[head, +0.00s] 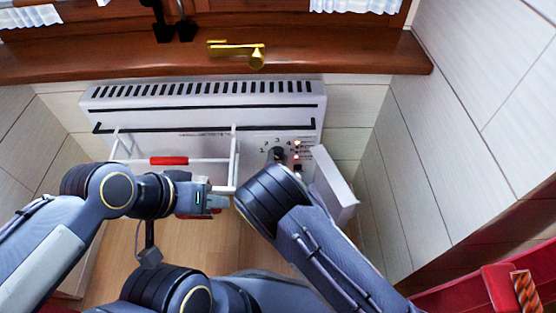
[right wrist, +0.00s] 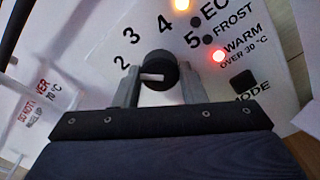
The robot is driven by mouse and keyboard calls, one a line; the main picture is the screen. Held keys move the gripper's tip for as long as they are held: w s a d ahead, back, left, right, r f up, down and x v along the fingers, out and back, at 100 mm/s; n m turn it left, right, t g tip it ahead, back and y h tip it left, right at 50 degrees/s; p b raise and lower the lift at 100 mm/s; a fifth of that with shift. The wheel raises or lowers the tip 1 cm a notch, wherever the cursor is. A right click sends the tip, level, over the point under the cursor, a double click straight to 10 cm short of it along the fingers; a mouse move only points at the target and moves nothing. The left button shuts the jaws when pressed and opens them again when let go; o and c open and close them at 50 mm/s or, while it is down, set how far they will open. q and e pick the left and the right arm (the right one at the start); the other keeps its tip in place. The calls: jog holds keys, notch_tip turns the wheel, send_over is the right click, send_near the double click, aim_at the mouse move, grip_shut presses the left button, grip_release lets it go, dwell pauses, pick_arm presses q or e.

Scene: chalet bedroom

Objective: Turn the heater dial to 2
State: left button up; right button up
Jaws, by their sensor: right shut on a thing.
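The white heater (head: 205,105) is on the wall below the wooden sill. Its dark dial (head: 277,153) sits on the control panel at the heater's right end. In the right wrist view the round black dial (right wrist: 160,66) stands between the fingers of my right gripper (right wrist: 158,80), which is shut on it. The white mark on the dial lies to the left, near the printed 2; its exact setting is hard to tell. The 1 is not visible there. My left gripper (head: 208,198) is by the white rail, its fingers unclear.
A white rail frame (head: 235,160) with a red tag (head: 169,160) stands before the heater. A white flap (head: 335,180) sticks out right of the panel. A gold object (head: 240,52) lies on the sill (head: 330,60). An orange light and a red light glow by the dial.

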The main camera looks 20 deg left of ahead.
jog(key=o, duration=1)
jog(key=shift+s, duration=0.1)
jog(key=p+v, duration=0.2)
jog(key=v, duration=0.5)
jog(key=shift+s, duration=0.3)
